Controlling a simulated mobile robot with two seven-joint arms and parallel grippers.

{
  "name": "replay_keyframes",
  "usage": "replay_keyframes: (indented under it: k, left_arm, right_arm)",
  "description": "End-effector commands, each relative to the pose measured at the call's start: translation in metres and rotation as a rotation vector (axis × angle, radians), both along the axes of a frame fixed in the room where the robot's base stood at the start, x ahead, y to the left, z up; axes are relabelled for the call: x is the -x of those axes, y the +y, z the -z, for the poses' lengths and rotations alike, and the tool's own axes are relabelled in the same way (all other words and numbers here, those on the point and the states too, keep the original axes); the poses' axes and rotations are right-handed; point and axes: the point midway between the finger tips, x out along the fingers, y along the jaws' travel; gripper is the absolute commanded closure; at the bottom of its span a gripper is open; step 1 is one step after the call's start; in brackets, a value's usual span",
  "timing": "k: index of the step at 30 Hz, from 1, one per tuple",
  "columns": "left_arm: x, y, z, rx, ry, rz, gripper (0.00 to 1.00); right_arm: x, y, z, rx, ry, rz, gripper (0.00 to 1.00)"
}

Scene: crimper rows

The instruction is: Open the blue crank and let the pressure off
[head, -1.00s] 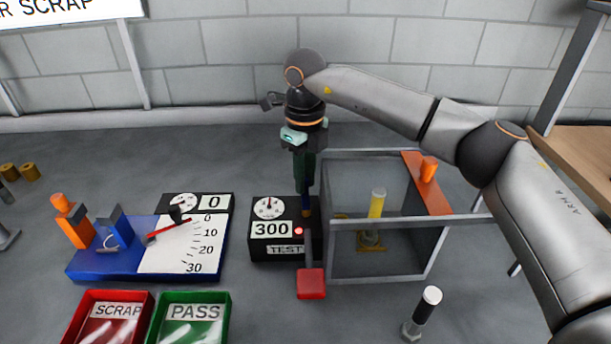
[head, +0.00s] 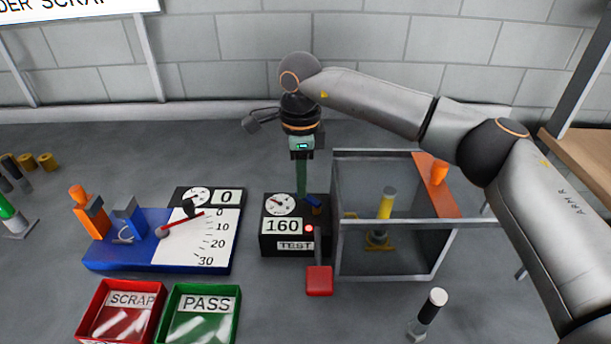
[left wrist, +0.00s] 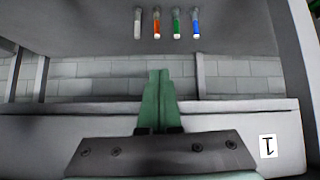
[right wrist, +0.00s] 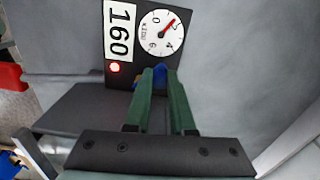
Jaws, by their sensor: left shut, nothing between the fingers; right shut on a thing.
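The blue crank (head: 317,208) is on top of the black test box (head: 272,242), at its right end. The box's display (head: 282,226) reads 160 and a red light shows beside it. My right gripper (head: 303,192) points down at the crank and is shut on it; the crank (right wrist: 160,72) shows blue between the fingertips in the right wrist view. The fingers hide part of it. My left gripper (left wrist: 160,75) is shut and empty in the left wrist view, away from the box. It is out of the head view.
A clear framed case (head: 385,275) with a yellow cylinder (head: 387,204) inside stands right of the box. A red lever (head: 319,280) is in front. A blue gauge stand (head: 125,258), a red scrap tray (head: 125,337) and a green pass tray (head: 200,340) are left. A black-and-white cylinder (head: 430,310) stands front right.

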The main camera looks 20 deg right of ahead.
Motion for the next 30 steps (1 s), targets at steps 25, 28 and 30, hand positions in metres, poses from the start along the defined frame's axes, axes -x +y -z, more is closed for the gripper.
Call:
replay_keyframes:
  k: [25,28,30]
  left_arm:
    - [0.0,0.0,0.002,0.001,0.001,-0.001,1.0]
    - [0.0,0.0,0.002,0.001,0.001,-0.001,1.0]
    - [0.0,0.0,0.002,0.001,0.001,-0.001,1.0]
  right_arm:
    - [0.011,0.012,-0.002,-0.004,-0.003,-0.392,1.0]
    - [0.011,0.012,-0.002,-0.004,-0.003,-0.393,1.0]
    - [0.011,0.012,-0.002,-0.004,-0.003,-0.393,1.0]
